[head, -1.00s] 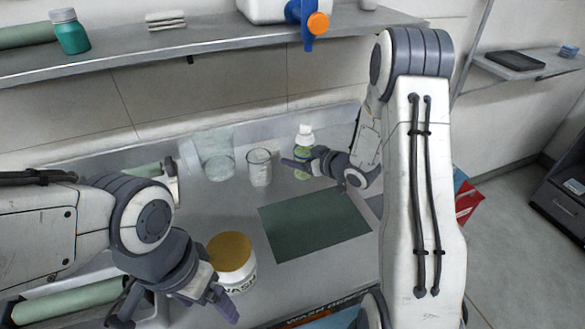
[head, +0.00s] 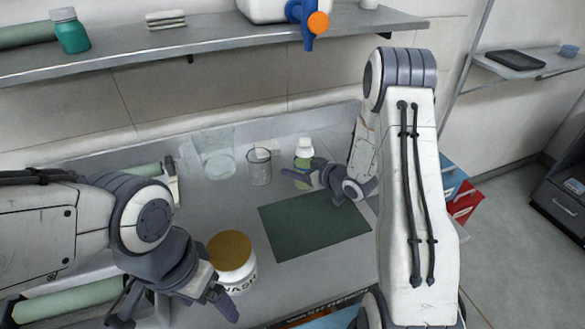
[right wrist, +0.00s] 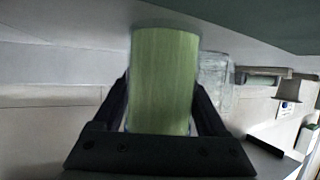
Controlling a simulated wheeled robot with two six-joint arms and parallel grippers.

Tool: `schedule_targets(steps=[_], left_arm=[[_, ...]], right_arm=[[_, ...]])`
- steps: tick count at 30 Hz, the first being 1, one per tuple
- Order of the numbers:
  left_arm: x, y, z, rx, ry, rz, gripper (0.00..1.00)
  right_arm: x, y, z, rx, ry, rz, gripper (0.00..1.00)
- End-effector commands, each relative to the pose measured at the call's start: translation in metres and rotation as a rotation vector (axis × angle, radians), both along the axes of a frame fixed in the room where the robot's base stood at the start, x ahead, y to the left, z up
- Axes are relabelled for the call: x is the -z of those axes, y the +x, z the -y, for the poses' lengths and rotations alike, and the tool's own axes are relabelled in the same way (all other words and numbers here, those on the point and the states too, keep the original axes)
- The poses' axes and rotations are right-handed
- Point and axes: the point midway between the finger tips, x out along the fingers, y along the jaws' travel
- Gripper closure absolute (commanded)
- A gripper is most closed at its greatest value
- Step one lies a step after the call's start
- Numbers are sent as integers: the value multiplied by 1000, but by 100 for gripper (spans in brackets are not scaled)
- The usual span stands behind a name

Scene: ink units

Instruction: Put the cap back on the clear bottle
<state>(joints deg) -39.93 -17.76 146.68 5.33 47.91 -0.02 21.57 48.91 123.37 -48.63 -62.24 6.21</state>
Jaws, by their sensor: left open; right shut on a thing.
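A small bottle (head: 304,159) with a white top and a green body is by the back of the bench. My right gripper (head: 310,179) is at its lower part. In the right wrist view a green cylinder (right wrist: 165,80), apparently this bottle's body, is between the two jaws, which are shut on it. I cannot tell whether the white top is a cap or the bottle's shoulder, and I see no loose cap. My left gripper (head: 172,308) is open and empty at the front left, beside a white jar (head: 236,278) with a gold lid.
A large clear vessel (head: 218,163) and a small glass beaker (head: 259,168) stand left of the bottle. A dark green mat (head: 312,228) lies bare in the middle. A shelf (head: 200,40) runs above the bench, with a blue tap (head: 308,34) over its front edge.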

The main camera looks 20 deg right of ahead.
Motion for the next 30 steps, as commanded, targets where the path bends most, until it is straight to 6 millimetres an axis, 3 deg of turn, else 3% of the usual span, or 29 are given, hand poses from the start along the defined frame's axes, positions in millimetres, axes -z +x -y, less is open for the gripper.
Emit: schedule_targets(steps=[1,2,3,13,30], left_arm=[[1,0,0,0,0,0,13],[0,0,0,0,0,0,13],[0,0,0,0,0,0,13],[-3,0,0,0,0,0,13],[6,0,0,0,0,0,13]], right_arm=[[1,0,0,0,0,0,13],[0,0,0,0,0,0,2],[0,0,0,0,0,0,0],[-5,-3,2,1,0,0,0],[-45,-91,43,3,-1,1,0]])
